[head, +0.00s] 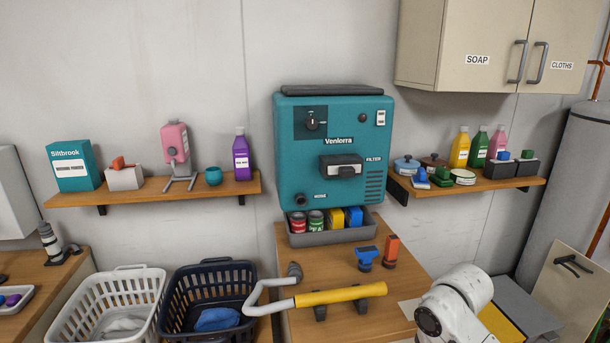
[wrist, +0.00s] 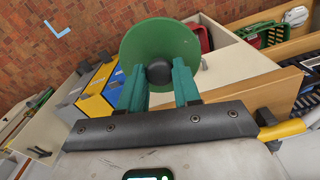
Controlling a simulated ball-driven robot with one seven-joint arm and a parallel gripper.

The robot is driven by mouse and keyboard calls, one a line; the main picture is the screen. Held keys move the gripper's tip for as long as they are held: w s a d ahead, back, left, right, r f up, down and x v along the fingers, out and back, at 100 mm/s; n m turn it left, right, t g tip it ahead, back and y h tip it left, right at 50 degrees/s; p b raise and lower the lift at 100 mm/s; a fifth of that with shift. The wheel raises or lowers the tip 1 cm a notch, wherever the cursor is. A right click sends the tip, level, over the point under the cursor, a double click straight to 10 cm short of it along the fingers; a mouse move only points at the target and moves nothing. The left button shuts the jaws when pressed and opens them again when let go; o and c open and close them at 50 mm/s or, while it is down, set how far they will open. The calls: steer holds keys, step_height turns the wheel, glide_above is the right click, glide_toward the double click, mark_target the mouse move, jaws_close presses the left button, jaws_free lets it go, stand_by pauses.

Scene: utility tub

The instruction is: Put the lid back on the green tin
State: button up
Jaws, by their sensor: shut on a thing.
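In the wrist view, the green lid (wrist: 158,40) is a round disc with a dark knob (wrist: 159,74). My gripper (wrist: 160,80) has its teal fingers shut on that knob, and the lid is held up in the air. In the head view, a low round container with a green rim (head: 462,177) stands on the right shelf and looks like the green tin, open with a pale inside. My gripper and the lid are not seen in the head view; only my white arm shows at the lower right.
On the right shelf (head: 470,196), a blue lidded pot (head: 407,166), a brown lidded pot (head: 433,161), a small green object (head: 442,177) and dark boxes (head: 502,170) crowd round the tin. Bottles (head: 479,149) stand behind. The cupboard (head: 470,60) hangs above.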

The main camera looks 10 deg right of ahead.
steer(key=s+a+f+n+b, duration=0.1)
steer(key=s+a+f, duration=0.3)
steer(key=a+f, duration=0.2)
steer(key=s+a+f+n+b, duration=0.1)
steer(key=s+a+f, duration=0.3)
steer(key=f, duration=0.6)
steer(key=shift+a, duration=0.85)
steer(key=shift+d+r, duration=0.1)
steer(key=shift+d, duration=0.05)
